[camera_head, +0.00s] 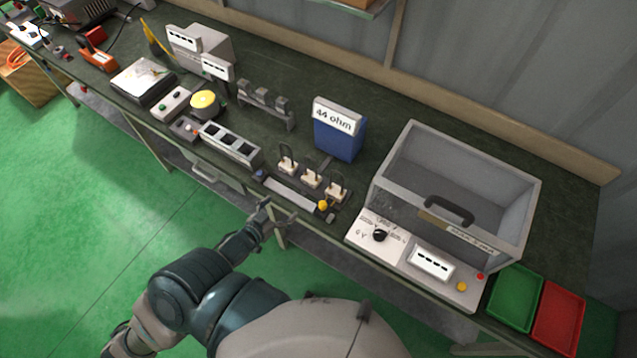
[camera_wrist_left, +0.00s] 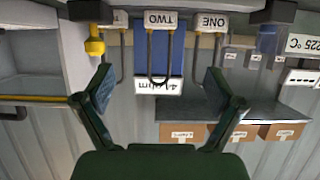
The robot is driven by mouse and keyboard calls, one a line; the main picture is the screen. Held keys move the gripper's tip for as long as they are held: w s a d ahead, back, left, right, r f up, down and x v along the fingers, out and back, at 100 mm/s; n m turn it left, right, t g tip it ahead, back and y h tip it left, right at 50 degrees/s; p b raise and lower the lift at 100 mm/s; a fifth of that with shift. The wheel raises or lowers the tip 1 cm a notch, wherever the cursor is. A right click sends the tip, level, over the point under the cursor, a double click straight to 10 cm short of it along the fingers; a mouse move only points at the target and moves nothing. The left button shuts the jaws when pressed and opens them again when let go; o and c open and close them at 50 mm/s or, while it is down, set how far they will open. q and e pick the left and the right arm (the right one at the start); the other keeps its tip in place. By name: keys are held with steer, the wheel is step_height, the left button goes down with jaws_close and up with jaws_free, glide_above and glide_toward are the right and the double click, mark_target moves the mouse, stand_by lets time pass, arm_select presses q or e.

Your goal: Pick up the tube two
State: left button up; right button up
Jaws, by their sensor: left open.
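Tube two is a dark U-shaped loop on a white block marked TWO. It is the middle one of three in the rack (camera_head: 290,194) in the head view (camera_head: 312,176). In the left wrist view, where the labels are upside down, tube two (camera_wrist_left: 149,60) shows between my finger lines. My left gripper (camera_head: 268,212) is open and empty at the table's front edge, in front of the rack and apart from the tubes. Its spread fingers also show in the left wrist view (camera_wrist_left: 159,75). Tube one (camera_wrist_left: 195,55) is to the right there. My right gripper is not in view.
A yellow knob (camera_head: 323,205) is at the rack's right end. A blue 44 ohm box (camera_head: 337,139) stands behind the tubes. A grey open-topped tank (camera_head: 392,160) is to the right, with green (camera_head: 515,297) and red (camera_head: 557,317) trays beyond.

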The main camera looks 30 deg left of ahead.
arm_select(q)
glide_toward(309, 181)
steer(key=x, duration=0.4)
steer(key=shift+w+a+f, duration=0.3)
steer(key=shift+f, duration=0.05)
steer(key=shift+w+d+f, duration=0.15)
steer(key=shift+w+d, duration=0.15)
steer(key=shift+w, duration=0.25)
steer(key=x, duration=0.3)
steer(key=shift+w+d+f, duration=0.1)
steer(key=shift+w, duration=0.3)
steer(key=shift+w+f, duration=0.2)
steer(key=shift+w, duration=0.1)
steer(key=shift+w+a+f, duration=0.1)
steer(key=shift+a, duration=0.15)
steer(key=shift+d, duration=0.25)
steer(key=c, duration=1.4)
